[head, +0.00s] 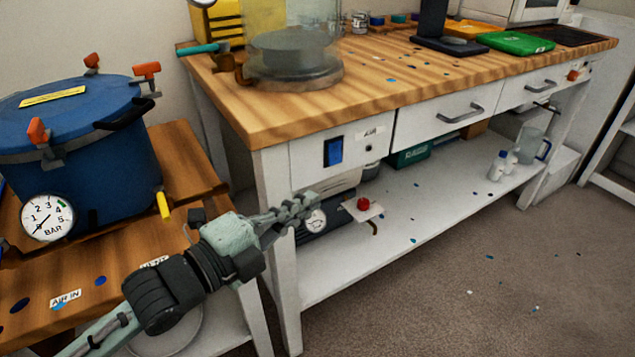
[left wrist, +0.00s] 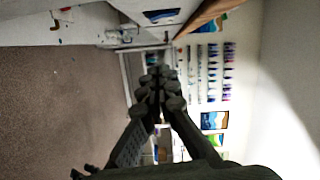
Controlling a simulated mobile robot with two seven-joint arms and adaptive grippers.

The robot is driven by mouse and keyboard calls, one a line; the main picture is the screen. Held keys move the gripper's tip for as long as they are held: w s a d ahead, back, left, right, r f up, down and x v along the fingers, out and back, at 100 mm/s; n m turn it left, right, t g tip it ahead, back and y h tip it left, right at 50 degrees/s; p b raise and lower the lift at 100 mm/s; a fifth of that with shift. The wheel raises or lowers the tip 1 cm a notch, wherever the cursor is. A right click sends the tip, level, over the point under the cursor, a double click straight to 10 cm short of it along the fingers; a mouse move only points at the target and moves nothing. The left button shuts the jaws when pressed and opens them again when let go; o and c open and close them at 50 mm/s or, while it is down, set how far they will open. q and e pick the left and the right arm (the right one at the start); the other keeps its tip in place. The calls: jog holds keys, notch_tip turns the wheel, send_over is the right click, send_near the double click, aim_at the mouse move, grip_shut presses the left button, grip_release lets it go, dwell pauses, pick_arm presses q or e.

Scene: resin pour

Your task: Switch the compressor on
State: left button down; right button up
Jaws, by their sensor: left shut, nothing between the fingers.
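The compressor (head: 318,235) sits on the lower shelf of the bench, partly hidden behind my left gripper, with a round gauge on its front. A red knob (head: 363,203) on a pale plate stands to its right. A blue rocker switch (head: 333,152) is set in the white panel beside the label "AIR"; whether it is on or off I cannot tell. My left gripper (head: 306,204) is shut and empty, in front of the compressor, below the switch and apart from it in the picture. Its closed fingers also show in the left wrist view (left wrist: 160,78). My right gripper is out of view.
A blue pressure pot (head: 95,145) with a bar gauge stands on a wooden stand at left. The wooden bench top (head: 330,110) overhangs the panel and drawers. Bottles and a jug (head: 530,145) stand on the shelf at right. The floor (head: 480,270) in front is open.

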aim_at(335, 153)
pick_arm(q)
jog(key=w+d, duration=0.1)
jog(key=w, duration=0.2)
jog(key=w+d, duration=0.1)
jog(key=w, duration=0.3)
jog(key=w+d, duration=0.1)
jog(key=w, duration=0.2)
jog(key=shift+w+d+f, duration=0.2)
jog(key=shift+d+f, duration=0.15)
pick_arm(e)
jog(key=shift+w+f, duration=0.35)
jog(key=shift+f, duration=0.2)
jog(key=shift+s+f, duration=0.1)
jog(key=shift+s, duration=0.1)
